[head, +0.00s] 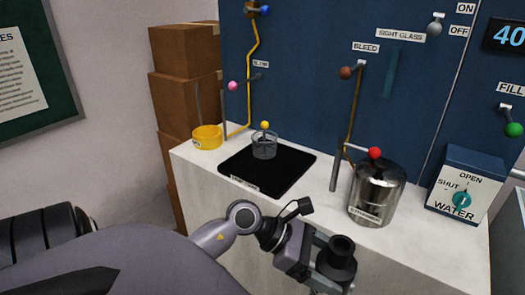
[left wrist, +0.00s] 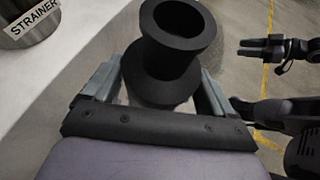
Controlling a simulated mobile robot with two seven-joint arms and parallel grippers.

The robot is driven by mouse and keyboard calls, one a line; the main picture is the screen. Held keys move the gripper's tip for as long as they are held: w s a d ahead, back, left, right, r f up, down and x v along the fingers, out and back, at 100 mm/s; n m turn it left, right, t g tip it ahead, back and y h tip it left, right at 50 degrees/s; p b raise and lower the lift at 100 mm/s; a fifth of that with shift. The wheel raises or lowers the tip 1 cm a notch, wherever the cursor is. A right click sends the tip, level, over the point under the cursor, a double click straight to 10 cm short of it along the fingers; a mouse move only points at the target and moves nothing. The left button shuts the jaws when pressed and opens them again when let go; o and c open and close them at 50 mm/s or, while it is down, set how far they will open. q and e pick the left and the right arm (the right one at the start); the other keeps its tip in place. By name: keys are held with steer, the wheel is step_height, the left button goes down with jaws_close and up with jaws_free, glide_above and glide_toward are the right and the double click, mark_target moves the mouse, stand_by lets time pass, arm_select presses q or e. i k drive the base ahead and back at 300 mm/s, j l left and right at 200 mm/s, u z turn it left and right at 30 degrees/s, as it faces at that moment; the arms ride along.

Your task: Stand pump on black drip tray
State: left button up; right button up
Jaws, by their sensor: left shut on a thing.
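The black drip tray (head: 285,173) lies flat on the white counter in the head view. A clear cup with a yellow ball (head: 264,147) stands at its back part. My left gripper (head: 322,258) is in front of the counter, to the right of and nearer than the tray. It is shut on a black spool-shaped piece, which I take as the pump (head: 342,250). In the left wrist view the pump (left wrist: 178,28) stands between the two fingers, its round open end toward the camera.
A steel strainer pot (head: 376,195) with a red-knobbed lever beside it stands right of the tray. A yellow ring-shaped dish (head: 207,137) sits left of the tray. A water valve box (head: 466,187) is at the right. Cardboard boxes (head: 185,85) are stacked behind the counter's left end.

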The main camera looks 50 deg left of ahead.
mark_target(273, 178)
steer(key=k+j, duration=0.1)
steer(key=j, duration=0.9)
steer(key=k+j, duration=0.15)
steer(key=j, duration=0.35)
